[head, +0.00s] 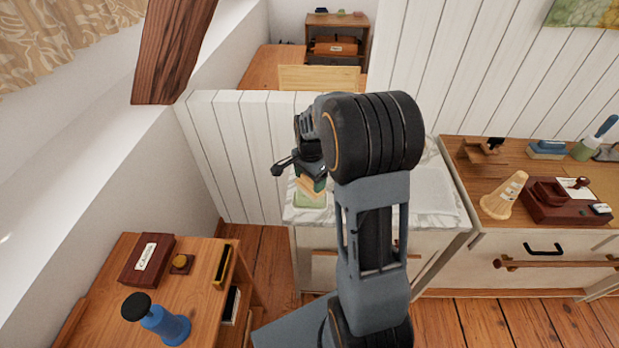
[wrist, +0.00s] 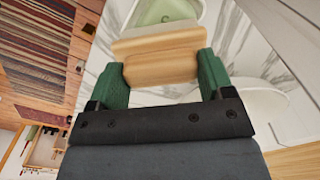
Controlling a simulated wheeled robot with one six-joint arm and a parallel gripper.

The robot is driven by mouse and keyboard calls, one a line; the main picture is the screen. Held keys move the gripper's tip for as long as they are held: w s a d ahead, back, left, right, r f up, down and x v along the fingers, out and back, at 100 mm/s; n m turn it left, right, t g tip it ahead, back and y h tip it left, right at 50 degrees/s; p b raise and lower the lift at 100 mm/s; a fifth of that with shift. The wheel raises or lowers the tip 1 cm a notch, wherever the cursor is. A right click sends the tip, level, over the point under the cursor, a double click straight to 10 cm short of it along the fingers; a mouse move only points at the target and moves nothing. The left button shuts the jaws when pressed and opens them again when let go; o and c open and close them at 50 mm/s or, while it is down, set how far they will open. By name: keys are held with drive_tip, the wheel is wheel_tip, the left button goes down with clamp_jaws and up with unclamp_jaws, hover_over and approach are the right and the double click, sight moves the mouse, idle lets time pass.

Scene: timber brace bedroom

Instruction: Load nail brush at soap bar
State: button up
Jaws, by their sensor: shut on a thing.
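My gripper (wrist: 162,72) has green fingers and is shut on a light wooden nail brush (wrist: 158,43), with one finger at each end of it. The brush also shows as a pale wooden block (head: 309,187) under my gripper in the head view. A pale green soap bar (wrist: 166,12) with a dark mark lies just beyond the brush at the top of the wrist view, partly cut off by the frame. In the head view pale green (head: 308,202) shows just below the brush. I cannot tell whether the brush touches the soap. The brush's underside is hidden.
The white marble top (head: 435,190) has clear room on the right. A round white basin (wrist: 258,103) is right of my gripper in the wrist view.

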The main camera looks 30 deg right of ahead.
drive_tip(key=shift+f+b, duration=0.3)
drive_tip(key=shift+f, duration=0.2)
idle(1.2)
drive_tip(key=shift+r+p, duration=2.75)
drive_tip(key=shift+r, duration=0.85)
